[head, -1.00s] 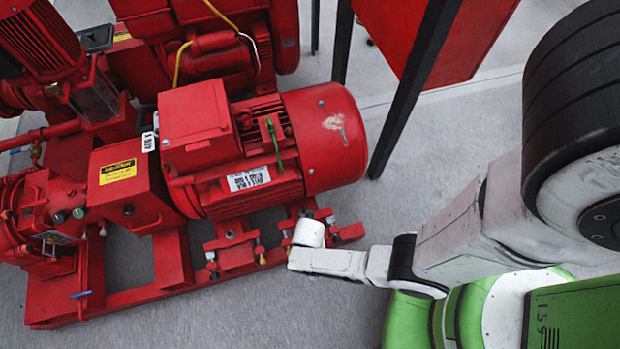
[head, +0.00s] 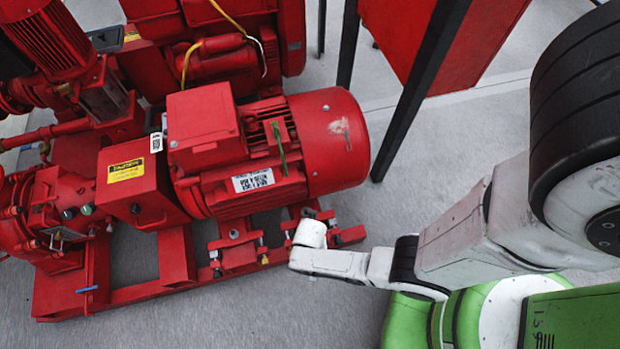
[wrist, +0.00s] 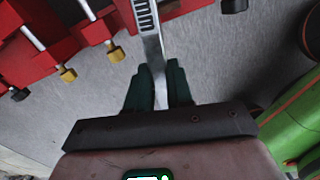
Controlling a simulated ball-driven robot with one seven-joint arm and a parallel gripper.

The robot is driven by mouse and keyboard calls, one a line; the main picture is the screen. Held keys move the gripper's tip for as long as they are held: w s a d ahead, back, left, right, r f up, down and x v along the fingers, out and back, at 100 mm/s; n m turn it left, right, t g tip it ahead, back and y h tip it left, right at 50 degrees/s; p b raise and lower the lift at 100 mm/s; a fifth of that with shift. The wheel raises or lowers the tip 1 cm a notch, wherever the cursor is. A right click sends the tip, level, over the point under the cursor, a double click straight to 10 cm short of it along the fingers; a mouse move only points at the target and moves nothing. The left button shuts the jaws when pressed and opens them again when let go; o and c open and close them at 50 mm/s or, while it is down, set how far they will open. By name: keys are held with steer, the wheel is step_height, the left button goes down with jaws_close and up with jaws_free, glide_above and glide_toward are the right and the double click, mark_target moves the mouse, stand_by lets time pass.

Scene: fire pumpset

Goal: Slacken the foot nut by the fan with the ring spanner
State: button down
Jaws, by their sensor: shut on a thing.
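My gripper (wrist: 158,88) has dark green fingers shut on the ring spanner (wrist: 151,38). The spanner's metal shank runs up out of the top of the wrist view, so its far end is out of sight. The red motor (head: 240,145) has its rounded fan cover (head: 335,140) at the right end. Bolts and nuts sit at its feet, one (head: 331,219) just below the fan cover. My white wrist (head: 312,234) is beside these feet in the head view and hides the gripper and spanner. I cannot tell which nut the ring is at.
The red base frame (head: 130,296) runs below the motor. Brass-tipped bolts (wrist: 68,75) and red brackets (wrist: 28,52) show left of the spanner in the wrist view. A black post (head: 420,90) stands behind the fan end. Grey floor (head: 440,145) is clear right of the motor.

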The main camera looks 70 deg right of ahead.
steer(key=shift+r+p, duration=1.4)
steer(key=shift+r, duration=0.2)
